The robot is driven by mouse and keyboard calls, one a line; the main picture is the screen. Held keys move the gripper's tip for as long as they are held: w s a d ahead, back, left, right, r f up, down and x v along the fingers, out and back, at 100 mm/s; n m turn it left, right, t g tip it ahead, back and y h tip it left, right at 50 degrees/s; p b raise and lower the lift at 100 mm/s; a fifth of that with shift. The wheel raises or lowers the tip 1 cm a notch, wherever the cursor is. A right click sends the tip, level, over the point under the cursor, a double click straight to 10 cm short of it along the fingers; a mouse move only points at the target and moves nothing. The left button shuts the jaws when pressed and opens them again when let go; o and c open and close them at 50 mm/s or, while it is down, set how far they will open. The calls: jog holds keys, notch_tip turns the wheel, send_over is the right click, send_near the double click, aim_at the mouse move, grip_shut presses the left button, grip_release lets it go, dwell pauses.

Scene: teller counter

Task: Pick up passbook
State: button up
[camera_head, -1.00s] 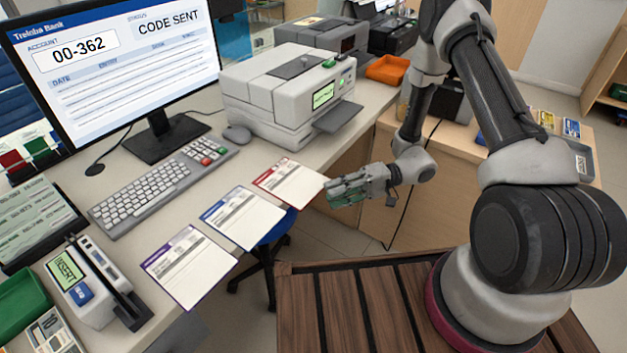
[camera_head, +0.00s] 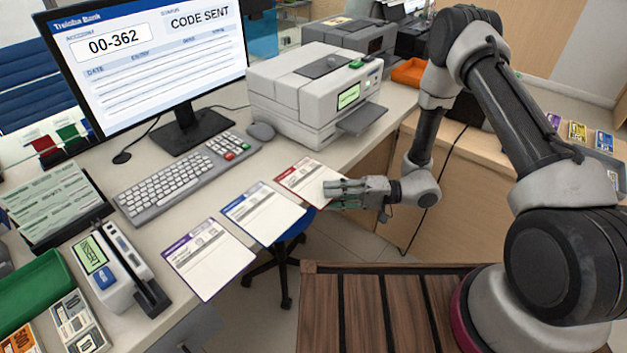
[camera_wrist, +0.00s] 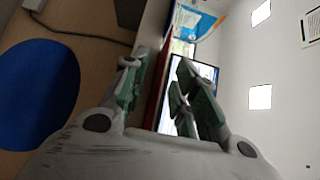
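Three flat booklet-like items lie along the counter's front edge: one with a purple header (camera_head: 208,262), one with a blue header (camera_head: 262,214) and one with a red header (camera_head: 308,178). I cannot read which is labelled passbook. My gripper (camera_head: 345,194) is at the red-headed one's front right corner and partly covers it in the head view. In the wrist view my gripper (camera_wrist: 163,88) is open, its green-padded fingers apart. A thin dark red edge (camera_wrist: 157,85) shows between them, likely the red-headed booklet; contact is not clear.
The counter (camera_head: 185,222) carries a keyboard (camera_head: 172,188), a monitor (camera_head: 155,60), a printer (camera_head: 315,95) and a card reader (camera_head: 108,262). A blue stool (camera_head: 290,236) stands below the front edge. Small colored cards (camera_head: 578,132) lie on the side desk.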

grip_shut()
notch_tip(320, 180, up, 10)
dwell(0.6)
dwell(0.4)
